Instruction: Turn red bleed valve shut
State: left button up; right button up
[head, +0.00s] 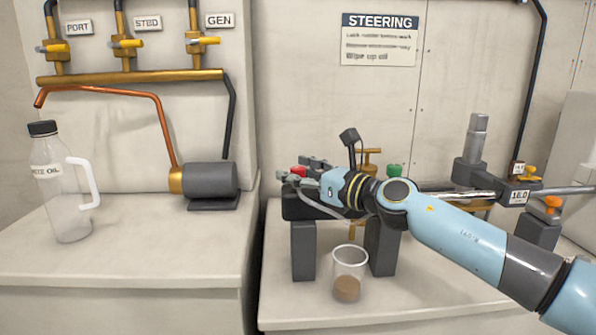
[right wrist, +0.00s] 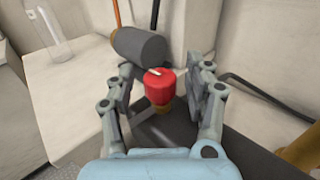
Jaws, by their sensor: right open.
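The red bleed valve (right wrist: 160,87) shows in the right wrist view as a red knob with a pale mark on top and a brass base below. My right gripper (right wrist: 165,72) is open, with one finger on each side of the red knob. I cannot tell whether either finger touches it. In the head view my right gripper (head: 300,172) reaches in from the right over the dark steering block. My left gripper is not in view.
A clear cup (head: 349,262) with brown liquid stands below the block. A green knob (head: 394,171) sits right of the gripper.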

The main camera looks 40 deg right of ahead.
grip_shut()
dwell(0.3)
